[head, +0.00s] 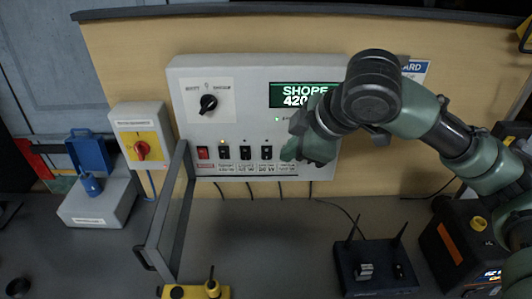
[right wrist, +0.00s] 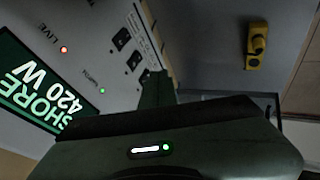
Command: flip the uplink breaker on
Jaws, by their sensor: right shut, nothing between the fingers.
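The grey power panel (head: 225,110) stands upright against the back board. Its lower row has a red switch (head: 203,153) and several black breakers; one black breaker (head: 266,152) is just left of my right gripper (head: 286,153). The labels below are too small to tell which is the uplink breaker. My right gripper is shut and empty, its fingertips close to the panel at the right end of the row. I cannot tell if they touch it. The right wrist view shows my finger (right wrist: 157,90) beside black breakers (right wrist: 121,39). The left gripper is not in view.
A grey frame (head: 168,215) sticks out from the panel's left side. A yellow-and-black device (head: 196,291), a router with two antennas (head: 375,268) and an orange-and-black unit (head: 462,250) stand on the counter.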

